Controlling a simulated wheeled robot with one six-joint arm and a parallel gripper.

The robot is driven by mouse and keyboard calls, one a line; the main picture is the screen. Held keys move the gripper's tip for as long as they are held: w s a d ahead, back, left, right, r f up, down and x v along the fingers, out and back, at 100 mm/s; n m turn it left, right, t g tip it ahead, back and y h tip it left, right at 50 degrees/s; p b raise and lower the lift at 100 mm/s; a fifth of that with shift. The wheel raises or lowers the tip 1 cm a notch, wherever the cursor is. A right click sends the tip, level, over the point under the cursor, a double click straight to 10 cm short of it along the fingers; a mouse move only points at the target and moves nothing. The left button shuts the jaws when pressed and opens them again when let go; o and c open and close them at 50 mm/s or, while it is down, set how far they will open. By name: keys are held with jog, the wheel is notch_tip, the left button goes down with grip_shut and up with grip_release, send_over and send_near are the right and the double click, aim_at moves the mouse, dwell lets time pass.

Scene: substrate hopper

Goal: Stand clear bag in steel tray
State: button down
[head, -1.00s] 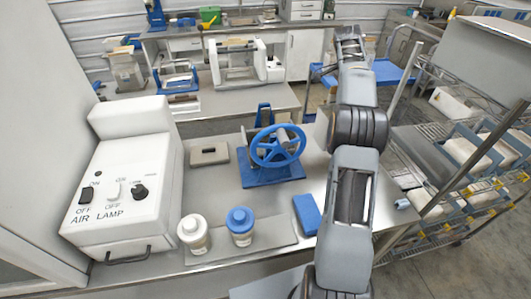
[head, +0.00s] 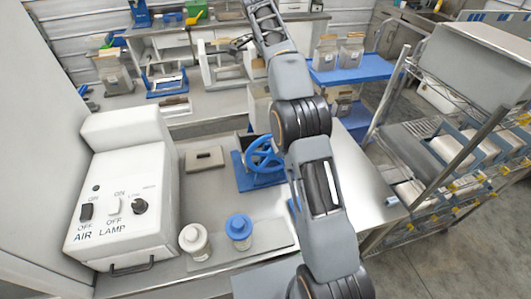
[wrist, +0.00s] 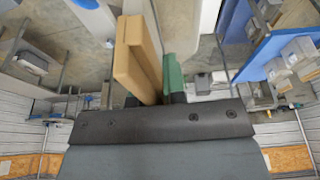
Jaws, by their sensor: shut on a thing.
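My gripper (head: 243,43) is small and far off in the head view, over the back bench. In the wrist view, my gripper (wrist: 157,88) is shut on a tan slab-like piece (wrist: 136,58). A green piece (wrist: 173,76) stands beside the slab; I cannot tell if it is part of the jaw. Bags with brown tops, one left (head: 325,52) and one right (head: 351,50), stand upright on a blue cart; I cannot tell which is the clear bag. A flat grey tray (head: 268,238) lies on the near bench; I cannot tell if it is the steel tray.
A white switch box (head: 120,205) is at left. A wire rack (head: 455,150) is at right.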

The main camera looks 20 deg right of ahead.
aim_at(264, 113)
jog(key=a, duration=0.1)
jog(key=a+r, duration=0.1)
jog(key=a, duration=0.1)
jog(key=shift+f+b, duration=1.1)
jog(key=shift+f, duration=7.9)
